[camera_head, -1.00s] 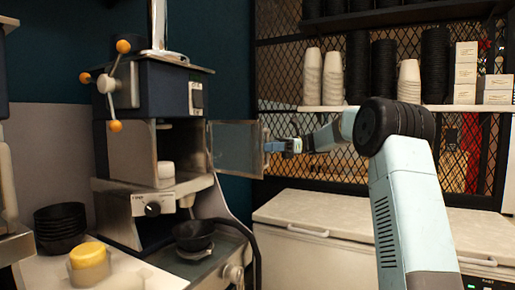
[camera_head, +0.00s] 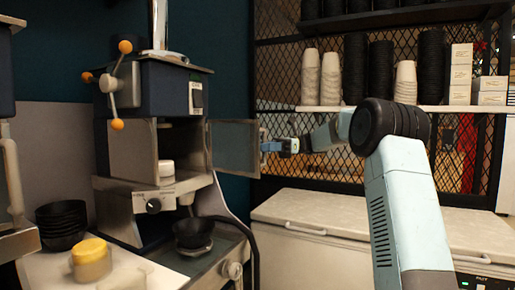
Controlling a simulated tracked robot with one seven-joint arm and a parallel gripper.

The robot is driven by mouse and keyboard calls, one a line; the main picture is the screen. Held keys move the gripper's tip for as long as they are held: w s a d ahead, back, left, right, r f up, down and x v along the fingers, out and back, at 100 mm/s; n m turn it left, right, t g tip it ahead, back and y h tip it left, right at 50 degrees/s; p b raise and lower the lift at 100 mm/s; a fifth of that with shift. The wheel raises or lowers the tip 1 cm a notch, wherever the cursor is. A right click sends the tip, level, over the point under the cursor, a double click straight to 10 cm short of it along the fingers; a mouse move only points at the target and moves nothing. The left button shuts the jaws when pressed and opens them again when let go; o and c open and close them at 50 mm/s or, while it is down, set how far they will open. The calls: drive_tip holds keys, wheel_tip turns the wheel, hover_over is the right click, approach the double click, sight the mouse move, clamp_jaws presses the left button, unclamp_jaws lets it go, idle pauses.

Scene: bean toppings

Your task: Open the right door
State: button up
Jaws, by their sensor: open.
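The right door (camera_head: 234,147) is a flat, greyish panel hinged on the right side of the dark blue machine (camera_head: 172,88). It stands swung out to the right, and the machine's compartment shows open behind it. A white round item (camera_head: 166,172) sits inside the compartment. The left door (camera_head: 133,150) is a metal panel at the compartment's left, also standing open. My gripper (camera_head: 266,147) is at the right door's outer edge, at about mid height. Its fingers are small in the view, and I cannot tell whether they touch the door.
Below the machine, a black bowl (camera_head: 194,233) stands on a metal ledge. Black stacked bowls (camera_head: 61,222) and a yellow-lidded jar (camera_head: 91,258) are at the lower left. A white chest freezer (camera_head: 325,218) is below my arm. Shelves with stacked cups (camera_head: 331,78) stand behind.

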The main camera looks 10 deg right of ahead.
drive_tip(key=v, duration=1.6)
drive_tip(key=shift+s+d+t, duration=0.15)
drive_tip(key=shift+s+t, duration=0.25)
drive_tip(key=shift+s+f, duration=0.1)
